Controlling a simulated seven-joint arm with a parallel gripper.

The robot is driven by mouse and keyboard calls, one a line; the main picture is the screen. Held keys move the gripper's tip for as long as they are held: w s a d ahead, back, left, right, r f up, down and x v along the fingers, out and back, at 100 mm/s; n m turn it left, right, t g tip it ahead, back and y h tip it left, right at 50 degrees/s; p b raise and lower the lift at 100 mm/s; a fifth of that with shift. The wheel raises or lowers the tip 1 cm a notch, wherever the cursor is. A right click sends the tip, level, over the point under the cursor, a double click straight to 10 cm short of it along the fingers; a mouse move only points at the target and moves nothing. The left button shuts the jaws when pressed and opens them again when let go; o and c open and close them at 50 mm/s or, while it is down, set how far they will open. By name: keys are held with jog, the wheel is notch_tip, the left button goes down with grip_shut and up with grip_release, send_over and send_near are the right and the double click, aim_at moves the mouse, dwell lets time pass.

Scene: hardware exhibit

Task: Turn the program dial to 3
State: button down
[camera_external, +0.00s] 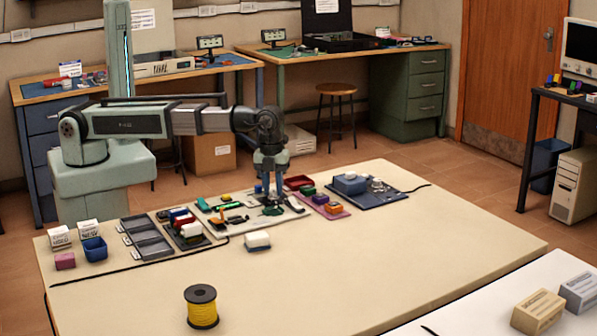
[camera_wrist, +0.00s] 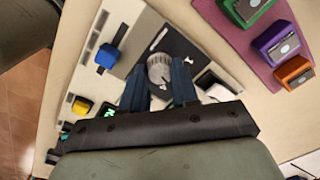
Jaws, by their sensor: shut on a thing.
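The program dial (camera_wrist: 159,68) is a round, light grey knob on a dark plate of the white panel (camera_wrist: 118,15). In the wrist view my gripper (camera_wrist: 160,78) has its two blue fingers on either side of the dial, shut on it. The dial's markings are too small to read, so its setting cannot be told.
The panel also bears a blue slider (camera_wrist: 107,56) and a yellow button (camera_wrist: 82,106). A purple tray (camera_wrist: 240,35) with green, purple and orange blocks lies beside it. A yellow spool (camera_external: 201,307) stands on the table's open front area.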

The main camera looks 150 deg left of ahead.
aim_at(272, 190)
jog(key=c, duration=0.8)
grip_release()
jog(key=shift+c, duration=0.2)
notch_tip(272, 190, up, 14)
jog(key=shift+s+d, duration=0.15)
jog(key=shift+d, duration=0.05)
jog(key=shift+a+f, duration=0.1)
